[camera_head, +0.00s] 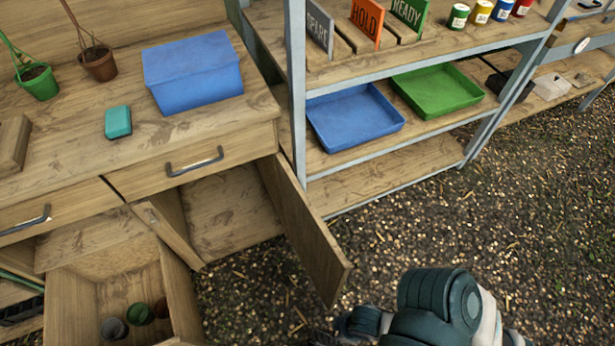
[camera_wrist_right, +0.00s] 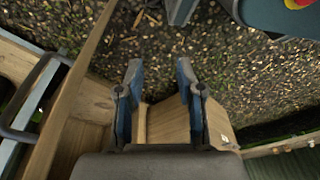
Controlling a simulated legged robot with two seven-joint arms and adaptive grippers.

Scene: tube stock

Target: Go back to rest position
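My right gripper (camera_wrist_right: 159,82) shows in the right wrist view with its two fingers apart. Nothing is held between them; gravel ground and a wooden panel show behind the gap. In the head view my right arm reaches in at the bottom right, beside the open cabinet door (camera_head: 307,235); its fingers are not clear there. My left gripper is in neither view.
The cabinet door stands open over the gravel (camera_head: 420,230). A pulled-out wooden drawer (camera_head: 178,295) with several pots is at the lower left. A bench with a blue box (camera_head: 192,75) and a shelf with a blue tray (camera_head: 355,118) and green tray (camera_head: 437,92) stand behind.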

